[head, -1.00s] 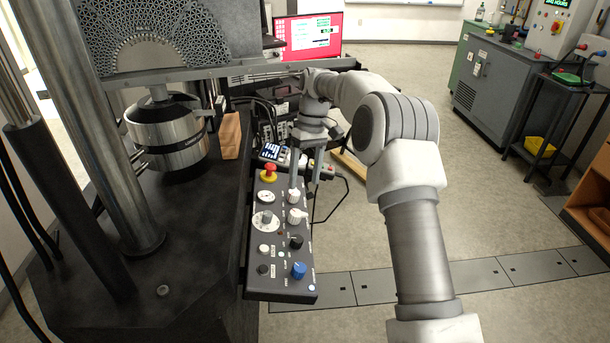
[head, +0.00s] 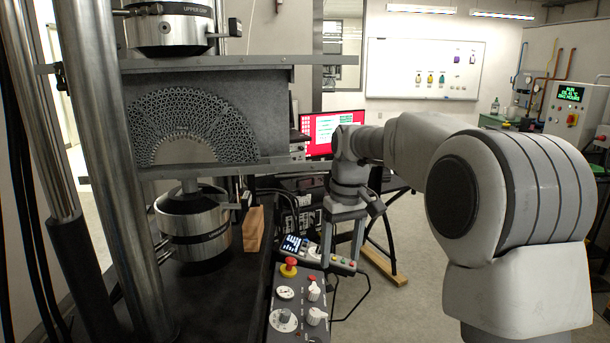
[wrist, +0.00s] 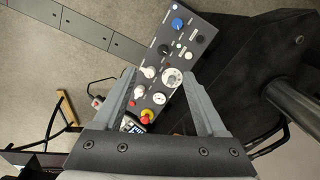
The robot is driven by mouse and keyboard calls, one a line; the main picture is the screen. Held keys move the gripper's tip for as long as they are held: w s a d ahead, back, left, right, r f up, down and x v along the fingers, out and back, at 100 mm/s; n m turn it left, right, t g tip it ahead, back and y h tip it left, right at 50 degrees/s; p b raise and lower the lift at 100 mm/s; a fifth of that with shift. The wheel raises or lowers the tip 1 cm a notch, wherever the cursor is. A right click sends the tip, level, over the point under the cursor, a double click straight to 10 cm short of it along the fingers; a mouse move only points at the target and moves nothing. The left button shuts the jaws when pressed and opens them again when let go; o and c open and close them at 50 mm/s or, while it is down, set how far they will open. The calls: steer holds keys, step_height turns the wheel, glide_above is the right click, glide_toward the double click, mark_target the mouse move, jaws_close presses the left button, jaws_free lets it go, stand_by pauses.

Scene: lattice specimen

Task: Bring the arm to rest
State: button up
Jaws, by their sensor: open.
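My gripper (head: 343,240) points down in the head view, just beside the control panel (head: 284,320) of the testing machine. In the wrist view my gripper (wrist: 158,92) has its two fingers wide apart with nothing between them. The control panel (wrist: 186,45), with its knobs and red emergency button (wrist: 147,115), lies beyond the fingers. In the head view a handheld pendant (head: 318,254) with a small screen is close to the fingers; I cannot tell whether they touch. My arm reaches in from the right.
The testing machine holds a lattice specimen (head: 190,125) above a round steel grip (head: 194,225). A steel column (head: 105,150) stands at the left. A wooden block (head: 254,229) sits beside the lower grip. A red monitor (head: 335,130) and whiteboard (head: 425,68) are behind. Open floor shows at centre right.

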steer(key=s+d+r+m+t+p, duration=0.15)
steer(key=s+r, duration=0.25)
steer(key=s, duration=0.4)
steer(key=s+d+r+m+t, duration=0.1)
steer(key=s+d+r+t, duration=0.2)
steer(key=s, duration=0.5)
steer(key=s+d+f+m+t, duration=0.1)
steer(key=s+d+f+m, duration=0.1)
steer(key=s, duration=1)
steer(key=shift+f+h+p, duration=0.3)
steer(key=shift+p, duration=0.1)
